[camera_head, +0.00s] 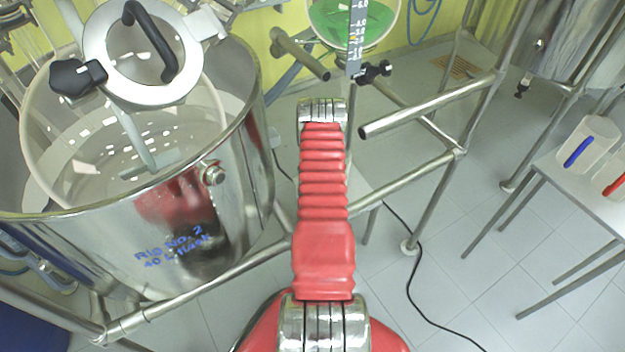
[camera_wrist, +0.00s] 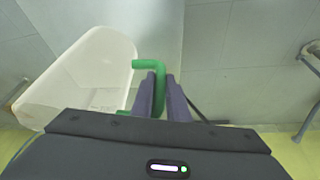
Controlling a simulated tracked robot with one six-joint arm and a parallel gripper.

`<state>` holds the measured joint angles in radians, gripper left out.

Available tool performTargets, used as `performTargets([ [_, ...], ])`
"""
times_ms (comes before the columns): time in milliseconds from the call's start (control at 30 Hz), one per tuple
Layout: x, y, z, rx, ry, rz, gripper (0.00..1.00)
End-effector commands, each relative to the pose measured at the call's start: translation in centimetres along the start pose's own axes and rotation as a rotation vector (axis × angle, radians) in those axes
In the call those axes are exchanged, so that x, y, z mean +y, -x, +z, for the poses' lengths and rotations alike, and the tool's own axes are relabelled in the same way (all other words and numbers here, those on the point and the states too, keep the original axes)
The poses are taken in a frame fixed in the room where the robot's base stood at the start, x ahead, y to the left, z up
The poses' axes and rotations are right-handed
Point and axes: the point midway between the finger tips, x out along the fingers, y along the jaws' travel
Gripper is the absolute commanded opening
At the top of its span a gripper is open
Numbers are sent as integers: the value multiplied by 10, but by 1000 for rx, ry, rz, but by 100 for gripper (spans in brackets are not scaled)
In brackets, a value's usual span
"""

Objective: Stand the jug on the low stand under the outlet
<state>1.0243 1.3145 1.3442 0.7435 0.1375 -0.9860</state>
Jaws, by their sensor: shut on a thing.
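My gripper (camera_wrist: 160,84) is shut on the green handle (camera_wrist: 148,64) of a translucent white jug in the wrist view. The jug (camera_wrist: 75,75) is to the left of the fingers, and it looks empty. In the head view the jug and my gripper are hidden behind my red arm. A low grey stand (camera_head: 366,190) shows partly behind my arm, and its pale top (camera_wrist: 156,25) seems to show past the jug in the wrist view. I cannot tell whether the jug touches it. An outlet with a black tap (camera_head: 375,72) is under a glass vessel of green liquid (camera_head: 335,25).
A large steel vessel (camera_head: 215,215) stands at left. Steel frame tubes (camera_head: 430,105) cross behind and right of my arm. A side table (camera_head: 575,200) at right holds a blue-handled jug (camera_head: 590,140) and a red-handled one (camera_head: 612,178). A black cable (camera_head: 412,290) lies on the floor.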

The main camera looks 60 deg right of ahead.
Motion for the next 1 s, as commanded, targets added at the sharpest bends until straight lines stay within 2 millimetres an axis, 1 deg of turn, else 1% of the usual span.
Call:
performTargets([
  [333, 0, -2, 0, 1, 1, 1, 0],
  [367, 0, -2, 1, 0, 0, 0, 15],
  [633, 0, -2, 0, 0, 1, 0, 33],
  [867, 0, -2, 0, 1, 1, 0, 33],
  [1000, 0, 2, -1, 1, 1, 0, 33],
])
